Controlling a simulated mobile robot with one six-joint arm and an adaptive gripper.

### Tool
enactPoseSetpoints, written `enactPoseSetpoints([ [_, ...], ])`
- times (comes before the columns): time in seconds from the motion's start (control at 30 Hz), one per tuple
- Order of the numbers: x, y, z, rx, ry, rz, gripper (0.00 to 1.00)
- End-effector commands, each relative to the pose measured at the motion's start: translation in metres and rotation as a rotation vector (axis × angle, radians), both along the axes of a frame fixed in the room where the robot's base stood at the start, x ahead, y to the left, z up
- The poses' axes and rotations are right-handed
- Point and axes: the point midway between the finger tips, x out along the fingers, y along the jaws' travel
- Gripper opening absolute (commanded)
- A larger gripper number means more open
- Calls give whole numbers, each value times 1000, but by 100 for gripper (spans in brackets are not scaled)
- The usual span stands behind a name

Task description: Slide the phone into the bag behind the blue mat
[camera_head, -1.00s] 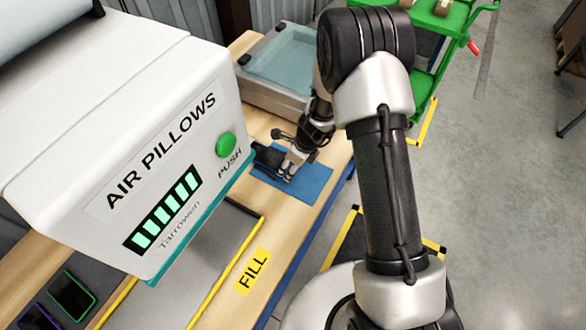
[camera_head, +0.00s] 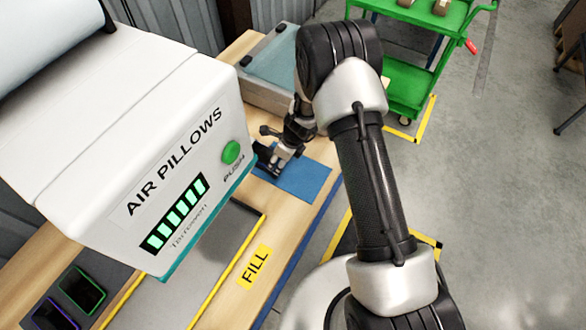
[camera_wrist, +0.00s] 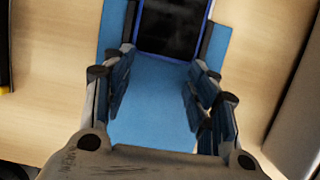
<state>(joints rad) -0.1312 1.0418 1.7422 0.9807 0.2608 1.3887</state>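The blue mat (camera_head: 306,181) lies on the wooden bench, and it fills the middle of the wrist view (camera_wrist: 150,112). My gripper (camera_head: 271,167) is low over the mat's left part.
The white air pillow machine (camera_head: 130,120) stands close left of my gripper. A grey tray with a blue inside (camera_head: 285,60) is behind the mat. A green cart (camera_head: 410,75) stands at back right.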

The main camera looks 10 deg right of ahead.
Motion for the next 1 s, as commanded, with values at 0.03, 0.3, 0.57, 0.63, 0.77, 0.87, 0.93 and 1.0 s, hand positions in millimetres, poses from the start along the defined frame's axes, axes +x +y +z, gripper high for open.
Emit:
enactPoseSetpoints([
  [0.03, -1, 1, -1, 1, 1, 2, 50],
  [0.3, 6, 9, 2, 1, 1, 3, 50],
  [0.57, 13, 20, 2, 0, 1, 3, 50],
  [0.63, 15, 23, 2, 0, 1, 3, 50],
  [0.77, 15, 22, 0, 0, 1, 1, 50],
  [0.87, 15, 22, -1, 0, 1, 1, 50],
  [0.93, 14, 20, -2, 0, 1, 1, 50],
  [1.0, 12, 18, -2, 0, 1, 0, 50],
])
